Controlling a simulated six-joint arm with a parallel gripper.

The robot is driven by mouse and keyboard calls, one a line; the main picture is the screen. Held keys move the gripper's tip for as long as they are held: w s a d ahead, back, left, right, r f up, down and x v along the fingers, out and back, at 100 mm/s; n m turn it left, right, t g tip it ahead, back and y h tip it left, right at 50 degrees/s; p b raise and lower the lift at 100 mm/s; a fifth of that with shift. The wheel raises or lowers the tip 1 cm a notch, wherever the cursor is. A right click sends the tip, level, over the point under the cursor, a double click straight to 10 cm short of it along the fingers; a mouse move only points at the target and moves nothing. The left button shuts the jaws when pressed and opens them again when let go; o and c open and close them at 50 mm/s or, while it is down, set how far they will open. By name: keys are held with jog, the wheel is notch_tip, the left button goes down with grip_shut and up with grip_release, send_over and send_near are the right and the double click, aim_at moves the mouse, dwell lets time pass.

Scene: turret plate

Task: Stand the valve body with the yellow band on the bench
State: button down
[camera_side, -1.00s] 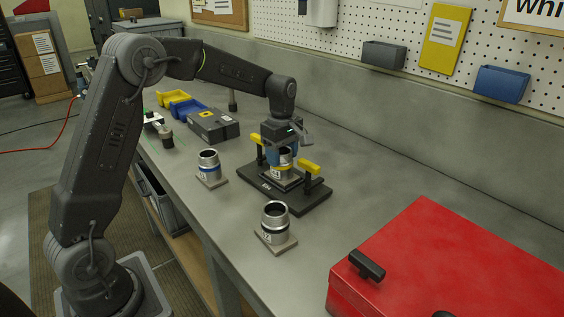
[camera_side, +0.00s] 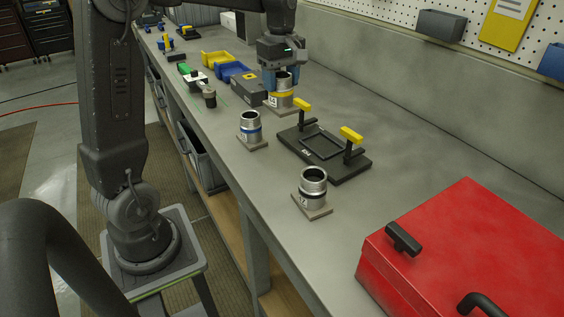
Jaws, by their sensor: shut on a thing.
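The valve body with the yellow band (camera_side: 281,93) is a silver cylinder on a square tan base plate. It is upright at the back of the bench (camera_side: 420,234), beyond the black turret plate fixture (camera_side: 343,172). My gripper (camera_side: 282,80) is above it with its blue fingers shut on its upper part. Whether its base touches the bench or hangs just above it, I cannot tell. The fixture's square nest (camera_side: 321,146) is empty, and its two yellow-handled clamps (camera_side: 351,135) stand up at its sides.
A valve body with a blue band (camera_side: 250,128) stands left of the fixture. A plain silver valve body (camera_side: 312,187) stands in front. A grey box (camera_side: 248,91) is close left of the held valve body. A red toolbox (camera_side: 470,250) fills the front right.

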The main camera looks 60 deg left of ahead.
jog(key=s+a+f, duration=0.1)
jog(key=s+a, duration=0.1)
jog(key=s, duration=1)
jog(key=shift+m, duration=0.3)
jog(key=shift+w+d+f, duration=1.2)
jog(key=shift+d+f, duration=0.2)
jog(key=shift+f, duration=0.55)
jog(key=shift+w+d+f, duration=1.25)
jog(key=shift+d+f, duration=0.2)
jog(key=shift+f, duration=0.45)
jog(key=shift+w+d+f, duration=1.2)
jog(key=shift+d+f, duration=0.2)
jog(key=shift+f, duration=0.55)
jog(key=shift+f, duration=0.15)
jog(key=shift+c, duration=1.9)
grip_release()
